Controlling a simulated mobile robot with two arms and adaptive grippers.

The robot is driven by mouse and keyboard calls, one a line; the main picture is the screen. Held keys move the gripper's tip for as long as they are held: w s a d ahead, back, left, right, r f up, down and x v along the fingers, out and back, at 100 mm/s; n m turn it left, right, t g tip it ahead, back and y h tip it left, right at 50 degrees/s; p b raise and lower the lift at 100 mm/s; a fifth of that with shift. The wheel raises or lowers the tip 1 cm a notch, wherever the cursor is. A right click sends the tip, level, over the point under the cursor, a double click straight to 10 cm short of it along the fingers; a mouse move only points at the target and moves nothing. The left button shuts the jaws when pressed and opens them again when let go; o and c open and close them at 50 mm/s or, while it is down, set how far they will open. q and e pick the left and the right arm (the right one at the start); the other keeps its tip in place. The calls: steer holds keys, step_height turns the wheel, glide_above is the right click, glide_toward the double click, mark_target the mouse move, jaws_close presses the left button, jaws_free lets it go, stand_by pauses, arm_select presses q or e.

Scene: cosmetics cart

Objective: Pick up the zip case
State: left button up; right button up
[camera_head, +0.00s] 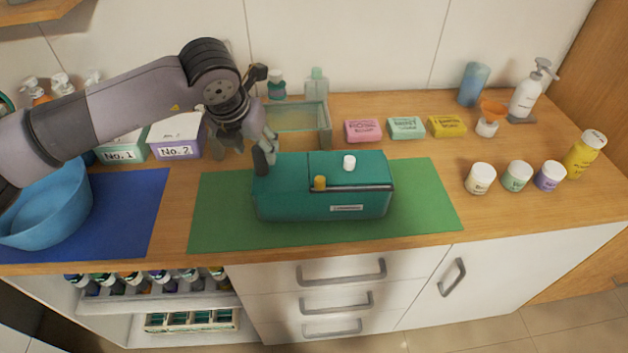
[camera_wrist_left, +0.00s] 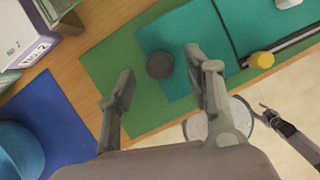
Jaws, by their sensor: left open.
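The zip case is a teal box-shaped case (camera_head: 283,200) lying on the green mat, with a yellow knob and a white knob on top and a dark zip line near its front edge. My left gripper (camera_head: 241,152) is open and empty above the case's left end. In the left wrist view the case (camera_wrist_left: 222,28) fills the upper right. There the left gripper's fingers (camera_wrist_left: 158,64) stand apart, with a dark round piece seen between them at the case's end. Contact cannot be told. A dark jointed part at the lower right (camera_wrist_left: 284,126) looks like my right gripper.
The green mat (camera_head: 430,205) is bare right of the case. A glass box (camera_head: 325,125) stands behind it. Boxes and a blue bowl (camera_head: 50,205) are at left. Soap bars (camera_head: 405,128) and jars (camera_head: 480,179) are at right.

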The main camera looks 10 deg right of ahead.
mark_target(257, 149)
arm_select(q)
steer(key=shift+p+x, duration=0.35)
steer(key=shift+x, duration=0.8)
steer(key=shift+w+d+f, duration=0.15)
steer(key=shift+w+f, duration=0.1)
steer(key=shift+f, duration=0.05)
arm_select(e)
steer(key=shift+s+r, duration=0.7)
steer(key=shift+s, duration=0.35)
arm_select(q)
steer(key=shift+c, duration=0.3)
arm_select(e)
steer(key=shift+w, duration=0.1)
arm_select(q)
steer(key=c, duration=1.1)
arm_select(e)
steer(key=shift+w+d, duration=0.15)
steer(key=shift+w, duration=0.2)
arm_select(q)
steer(key=shift+r, duration=0.1)
